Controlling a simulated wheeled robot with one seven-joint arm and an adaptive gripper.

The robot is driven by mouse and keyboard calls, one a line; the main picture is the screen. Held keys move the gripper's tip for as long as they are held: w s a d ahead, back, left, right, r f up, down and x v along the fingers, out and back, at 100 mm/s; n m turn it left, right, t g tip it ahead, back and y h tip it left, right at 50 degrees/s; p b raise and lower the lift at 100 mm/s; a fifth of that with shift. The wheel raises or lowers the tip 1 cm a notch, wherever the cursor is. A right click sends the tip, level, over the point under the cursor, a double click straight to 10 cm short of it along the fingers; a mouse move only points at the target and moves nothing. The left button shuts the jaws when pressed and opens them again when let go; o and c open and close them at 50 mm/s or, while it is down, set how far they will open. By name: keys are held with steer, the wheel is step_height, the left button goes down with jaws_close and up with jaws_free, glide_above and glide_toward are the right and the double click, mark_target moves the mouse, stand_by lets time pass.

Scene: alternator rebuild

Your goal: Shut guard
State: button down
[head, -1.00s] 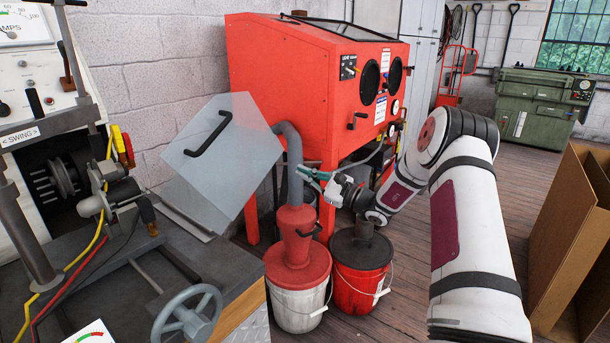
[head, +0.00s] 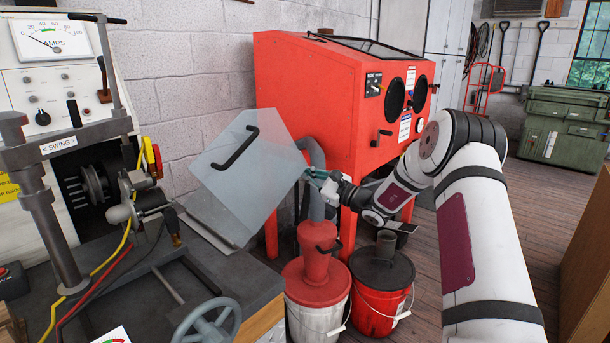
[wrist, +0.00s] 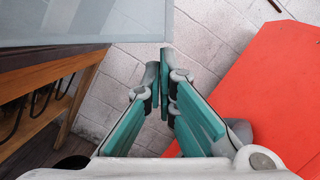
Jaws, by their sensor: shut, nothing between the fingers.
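The guard (head: 262,178) is a clear, boxy shield with a black bar handle (head: 236,147). It stands tilted up at the back right of the test bench, clear of the alternator (head: 148,204) clamped on the bench. My gripper (head: 309,173) is at the guard's right edge in the head view, fingers shut and empty. I cannot tell whether it touches the guard. In the wrist view my teal fingers (wrist: 164,60) are together, and the guard's translucent panel (wrist: 90,22) shows at the upper left, beside the fingertips.
A red blast cabinet (head: 310,90) stands behind my gripper. A bucket with a red cyclone top (head: 318,285) and a red bucket (head: 382,290) stand below. The bench has a grey handwheel (head: 208,322) in front. A cardboard box (head: 588,265) is at the right.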

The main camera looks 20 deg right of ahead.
mark_target(242, 137)
steer(key=shift+r, duration=0.1)
